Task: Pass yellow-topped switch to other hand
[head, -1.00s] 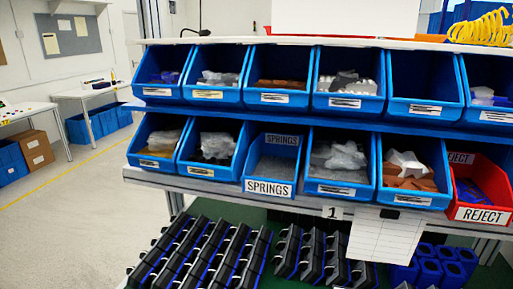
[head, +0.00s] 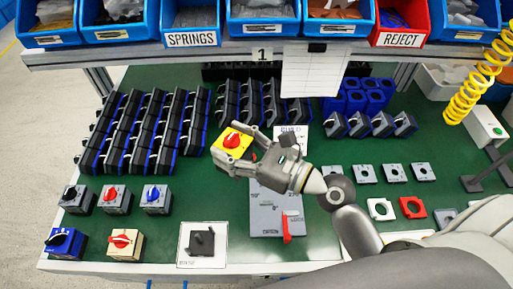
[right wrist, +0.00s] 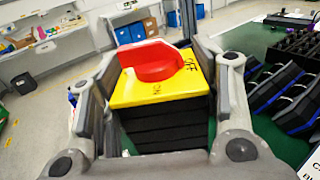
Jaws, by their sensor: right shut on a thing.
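The yellow-topped switch (head: 232,143) has a yellow plate, a red knob and a black body. My right gripper (head: 240,150) is shut on it and holds it over the green table, left of the build sheet. In the right wrist view the switch (right wrist: 160,85) sits between the two fingers, its yellow plate and red knob facing up and its black body below. My left gripper does not show in the head or right wrist view.
The green table (head: 330,150) holds rows of black switches (head: 150,130) at the back left. Several finished switches (head: 115,197) stand at the front left. A black base lies on a white card (head: 203,258). Blue bins and a red reject bin (head: 402,22) stand behind. A yellow coiled hose (head: 480,85) hangs at right.

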